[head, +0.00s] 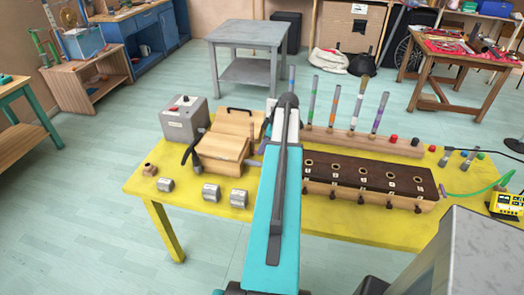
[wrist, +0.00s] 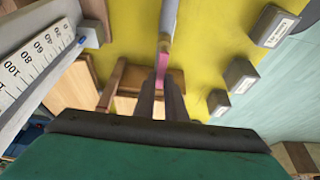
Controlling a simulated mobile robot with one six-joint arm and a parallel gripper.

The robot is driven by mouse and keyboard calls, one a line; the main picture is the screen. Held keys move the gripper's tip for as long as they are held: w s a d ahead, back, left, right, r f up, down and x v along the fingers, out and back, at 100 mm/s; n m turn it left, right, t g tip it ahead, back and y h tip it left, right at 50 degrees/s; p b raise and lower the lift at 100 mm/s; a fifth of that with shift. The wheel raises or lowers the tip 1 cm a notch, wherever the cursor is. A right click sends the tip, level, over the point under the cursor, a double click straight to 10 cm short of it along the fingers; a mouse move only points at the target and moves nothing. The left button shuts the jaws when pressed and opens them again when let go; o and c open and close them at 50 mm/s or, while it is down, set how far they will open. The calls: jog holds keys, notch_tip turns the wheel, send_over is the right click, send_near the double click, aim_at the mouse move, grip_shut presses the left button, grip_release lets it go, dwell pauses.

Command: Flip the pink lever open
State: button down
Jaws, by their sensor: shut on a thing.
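The pink lever (wrist: 162,61) shows in the wrist view as a small pink strip at the tips of my gripper (wrist: 160,77). The gripper's two dark fingers are close together and shut on it. A pale grey rounded bar (wrist: 168,20) lies in line with the lever, just beyond it. Whether the two are joined is hard to tell. In the head view my teal arm reaches over the yellow table and hides the gripper's tips, and I cannot make out the lever there.
The yellow table (head: 160,205) carries a wooden box (head: 222,140), a grey box (head: 184,120) and a dark-topped wooden block (head: 365,175) with several holes. Three grey weights, one of them here (head: 210,192), stand near the front left edge. A white scale (wrist: 30,65) is close by in the wrist view.

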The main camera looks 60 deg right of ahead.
jog(key=c, duration=1.8)
grip_release()
jog(key=b+v, duration=0.3)
jog(key=v, duration=1)
jog(key=shift+s+r+b, duration=0.25)
jog(key=shift+r+b, duration=0.05)
jog(key=shift+d+r, duration=0.1)
jog(key=shift+r, duration=0.05)
